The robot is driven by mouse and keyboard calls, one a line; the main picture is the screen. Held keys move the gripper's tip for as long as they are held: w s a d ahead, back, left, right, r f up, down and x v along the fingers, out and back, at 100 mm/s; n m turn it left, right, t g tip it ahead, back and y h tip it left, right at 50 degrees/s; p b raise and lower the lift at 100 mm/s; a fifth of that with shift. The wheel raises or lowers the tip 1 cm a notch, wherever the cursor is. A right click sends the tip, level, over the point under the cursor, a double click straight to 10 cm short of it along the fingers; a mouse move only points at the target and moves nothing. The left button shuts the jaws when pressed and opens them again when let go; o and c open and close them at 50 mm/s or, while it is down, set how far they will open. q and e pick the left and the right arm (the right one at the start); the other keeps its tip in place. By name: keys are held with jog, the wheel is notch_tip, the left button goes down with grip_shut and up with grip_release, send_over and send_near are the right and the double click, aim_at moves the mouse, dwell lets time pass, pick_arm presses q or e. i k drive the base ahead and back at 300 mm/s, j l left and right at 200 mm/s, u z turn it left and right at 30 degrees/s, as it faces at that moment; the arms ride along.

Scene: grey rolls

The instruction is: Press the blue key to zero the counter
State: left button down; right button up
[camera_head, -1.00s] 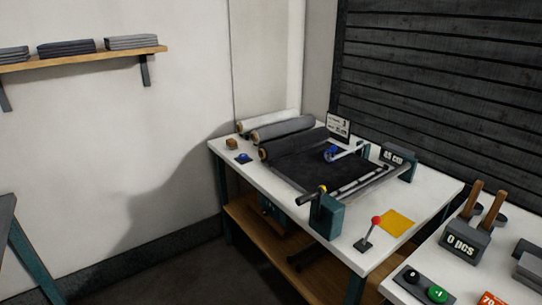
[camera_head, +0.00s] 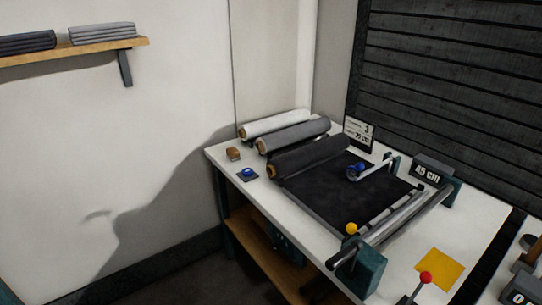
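A blue key (camera_head: 248,171) sits on a small dark base at the left end of the white table (camera_head: 300,219), beside the fabric rolls. A counter display (camera_head: 432,172) reading "45 CM" stands at the right of the cutting machine. A second blue part (camera_head: 355,172) sits on a bracket over the dark cloth. Another counter (camera_head: 523,292) is cut off at the lower right edge. Neither of my grippers is in view.
White, grey and dark rolls (camera_head: 309,157) lie at the back left of the table. A small brown block (camera_head: 233,153) stands near the blue key. A yellow-knobbed bar (camera_head: 351,229), a red-knobbed lever (camera_head: 425,278) and a yellow sheet (camera_head: 438,268) are towards the right.

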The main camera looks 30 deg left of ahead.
aim_at(246, 172)
jog(key=i+j, duration=0.35)
jog(key=j, duration=0.15)
jog(key=i+j+z, duration=0.1)
jog(key=i+j, duration=0.3)
jog(key=j, duration=0.15)
